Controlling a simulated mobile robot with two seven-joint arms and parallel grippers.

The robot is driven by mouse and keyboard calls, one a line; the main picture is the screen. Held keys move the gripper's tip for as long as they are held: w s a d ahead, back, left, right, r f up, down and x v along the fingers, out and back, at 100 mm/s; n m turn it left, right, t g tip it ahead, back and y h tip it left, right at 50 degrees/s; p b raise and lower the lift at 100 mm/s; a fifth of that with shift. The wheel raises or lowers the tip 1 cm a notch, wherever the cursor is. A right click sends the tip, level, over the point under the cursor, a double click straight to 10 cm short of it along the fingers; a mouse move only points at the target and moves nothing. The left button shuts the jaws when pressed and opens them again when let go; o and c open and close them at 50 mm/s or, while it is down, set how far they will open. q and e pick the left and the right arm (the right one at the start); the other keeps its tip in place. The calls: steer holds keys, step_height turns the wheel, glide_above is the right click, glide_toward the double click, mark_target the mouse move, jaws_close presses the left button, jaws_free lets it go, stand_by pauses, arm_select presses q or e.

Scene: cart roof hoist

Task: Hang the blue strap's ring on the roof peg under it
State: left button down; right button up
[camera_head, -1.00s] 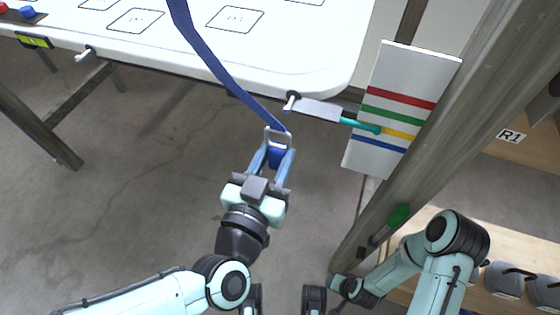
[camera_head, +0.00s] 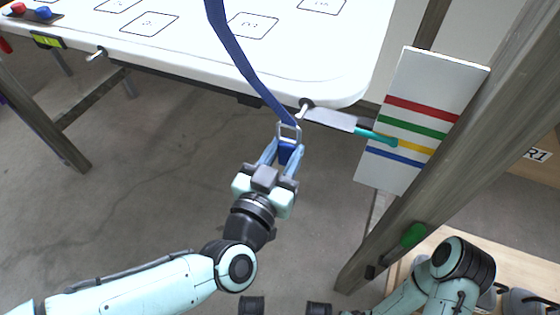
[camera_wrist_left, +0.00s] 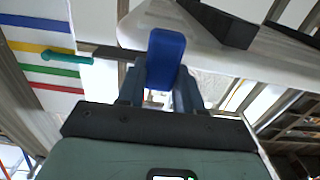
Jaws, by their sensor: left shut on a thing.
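The blue strap (camera_head: 238,52) runs down across the white roof panel (camera_head: 200,45) to a grey metal ring (camera_head: 289,131). My left gripper (camera_head: 288,150) is shut on the blue tab (camera_head: 287,153) just below the ring. The tab also shows between the fingers in the left wrist view (camera_wrist_left: 165,58). A short metal roof peg (camera_head: 304,108) sticks out from the panel's near edge, just above and right of the ring in the head view. Ring and peg look apart; their depth is hard to judge. My right gripper is out of view; only its arm shows.
A second peg (camera_head: 97,54) and a green level (camera_head: 47,40) sit on the panel's edge at left. A teal-tipped pointer (camera_head: 375,135) reaches to a striped board (camera_head: 420,115) beside a wooden post (camera_head: 455,150). Open floor lies below the panel.

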arm_select(q)
steer(key=shift+f+x, duration=0.2)
steer(key=shift+x, duration=2.85)
steer(key=shift+w+d+f+b, duration=0.2)
steer(key=shift+w+f+b, duration=0.2)
steer(key=shift+w+f, duration=0.25)
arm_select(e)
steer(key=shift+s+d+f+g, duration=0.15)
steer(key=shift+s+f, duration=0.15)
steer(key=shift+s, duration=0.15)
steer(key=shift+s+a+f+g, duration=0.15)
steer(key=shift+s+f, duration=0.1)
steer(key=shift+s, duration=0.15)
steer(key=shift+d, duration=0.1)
arm_select(q)
steer(key=c, duration=0.7)
jaws_free()
steer(key=shift+o, duration=0.2)
